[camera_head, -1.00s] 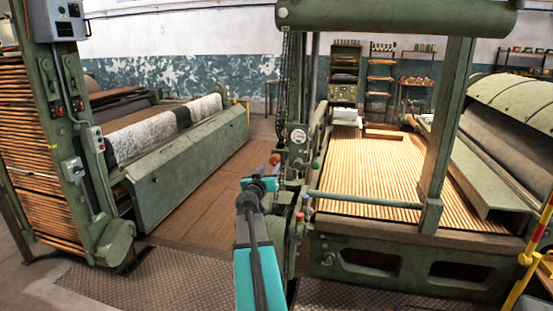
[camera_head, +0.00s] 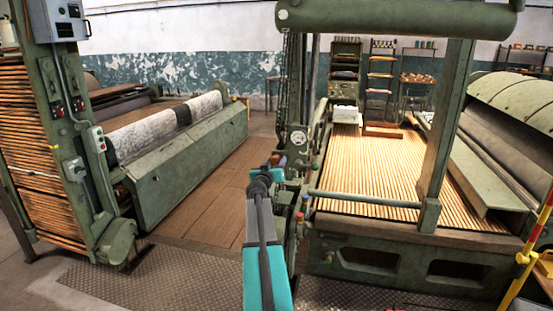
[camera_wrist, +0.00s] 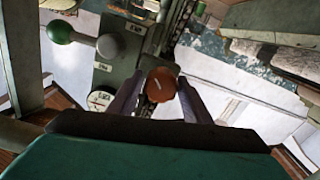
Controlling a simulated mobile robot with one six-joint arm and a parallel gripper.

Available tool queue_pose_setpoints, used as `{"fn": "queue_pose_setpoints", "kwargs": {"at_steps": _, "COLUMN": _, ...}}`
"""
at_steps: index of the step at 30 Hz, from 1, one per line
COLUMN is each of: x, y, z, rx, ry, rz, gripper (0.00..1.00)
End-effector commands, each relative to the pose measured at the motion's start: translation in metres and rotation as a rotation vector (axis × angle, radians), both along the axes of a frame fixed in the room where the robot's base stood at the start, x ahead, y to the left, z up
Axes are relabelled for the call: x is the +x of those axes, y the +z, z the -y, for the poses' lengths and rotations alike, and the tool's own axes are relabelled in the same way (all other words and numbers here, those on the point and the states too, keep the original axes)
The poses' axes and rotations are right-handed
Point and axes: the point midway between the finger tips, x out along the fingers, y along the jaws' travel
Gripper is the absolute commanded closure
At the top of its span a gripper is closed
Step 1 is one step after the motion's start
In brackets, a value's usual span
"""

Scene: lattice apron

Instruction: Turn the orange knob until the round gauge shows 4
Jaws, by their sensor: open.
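The orange knob (camera_wrist: 161,84), round with a short pale mark on its face, shows in the wrist view between the two fingers of my gripper (camera_wrist: 160,91). The fingers are open, one on each side of it; I cannot tell whether either touches it. In the head view my gripper (camera_head: 272,164) is at the green machine post and hides most or all of the knob. The round gauge (camera_wrist: 99,99), white-faced, is left of the knob in the wrist view, partly cut off by my gripper. It also shows in the head view (camera_head: 298,137); its reading is too small to make out.
A green ball-ended lever (camera_wrist: 62,32) and a grey round knob (camera_wrist: 107,45) stand up-left of the orange knob. A red knob (camera_head: 300,216) sits lower on the post. The slatted machine bed (camera_head: 375,165) is on the right; wooden floor (camera_head: 205,200) lies open on the left.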

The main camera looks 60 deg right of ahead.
Motion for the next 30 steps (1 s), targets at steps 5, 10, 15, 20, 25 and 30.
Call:
{"fn": "queue_pose_setpoints", "kwargs": {"at_steps": 5, "x": 0.006, "y": 0.002, "z": 0.017, "rx": 0.0, "ry": 0.0, "rz": -0.001, "gripper": 0.55}}
{"fn": "queue_pose_setpoints", "kwargs": {"at_steps": 10, "x": 0.009, "y": 0.001, "z": 0.029, "rx": 0.0, "ry": -0.001, "rz": 0.001, "gripper": 0.55}}
{"fn": "queue_pose_setpoints", "kwargs": {"at_steps": 15, "x": 0.011, "y": 0.0, "z": 0.035, "rx": 0.001, "ry": -0.001, "rz": 0.0, "gripper": 0.55}}
{"fn": "queue_pose_setpoints", "kwargs": {"at_steps": 20, "x": 0.011, "y": 0.0, "z": 0.036, "rx": 0.0, "ry": -0.001, "rz": 0.0, "gripper": 0.55}}
{"fn": "queue_pose_setpoints", "kwargs": {"at_steps": 25, "x": 0.011, "y": 0.0, "z": 0.036, "rx": 0.0, "ry": 0.0, "rz": 0.0, "gripper": 0.55}}
{"fn": "queue_pose_setpoints", "kwargs": {"at_steps": 30, "x": 0.011, "y": 0.0, "z": 0.036, "rx": 0.0, "ry": -0.001, "rz": 0.0, "gripper": 0.76}}
